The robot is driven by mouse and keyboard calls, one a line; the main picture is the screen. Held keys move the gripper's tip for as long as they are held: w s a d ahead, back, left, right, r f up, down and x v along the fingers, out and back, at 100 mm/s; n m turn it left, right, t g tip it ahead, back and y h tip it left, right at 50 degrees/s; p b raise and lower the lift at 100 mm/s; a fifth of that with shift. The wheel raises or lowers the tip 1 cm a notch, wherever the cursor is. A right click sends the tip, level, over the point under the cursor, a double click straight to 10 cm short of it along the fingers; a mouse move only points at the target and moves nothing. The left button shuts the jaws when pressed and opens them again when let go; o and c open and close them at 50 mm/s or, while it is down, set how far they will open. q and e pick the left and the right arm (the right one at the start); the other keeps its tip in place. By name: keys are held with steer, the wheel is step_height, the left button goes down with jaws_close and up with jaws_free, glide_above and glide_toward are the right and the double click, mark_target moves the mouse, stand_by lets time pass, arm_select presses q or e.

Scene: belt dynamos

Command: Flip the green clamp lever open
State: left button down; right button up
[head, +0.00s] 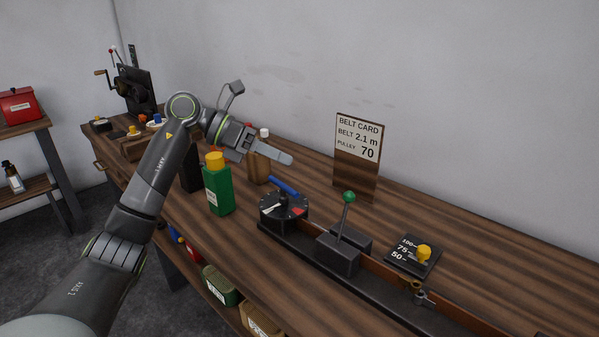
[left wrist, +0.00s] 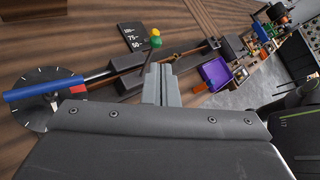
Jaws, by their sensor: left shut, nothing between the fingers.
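The green clamp lever shows as a thin rod with a green ball knob (head: 348,197). It stands nearly upright on a dark block (head: 338,254) on the rail. My left gripper (head: 288,159) is shut and empty. In the head view it is above the bench, up and left of the green knob, and apart from it. The lever's lower part is hidden behind the fingers in the left wrist view. My right gripper is not in view.
A black dial (head: 283,207) with a blue bar handle (head: 284,186) is left of the lever. A belt card (head: 357,150) stands behind. A green bottle (head: 218,190) stands near the arm.

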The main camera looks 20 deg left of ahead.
arm_select(q)
steer(key=shift+v, duration=1.15)
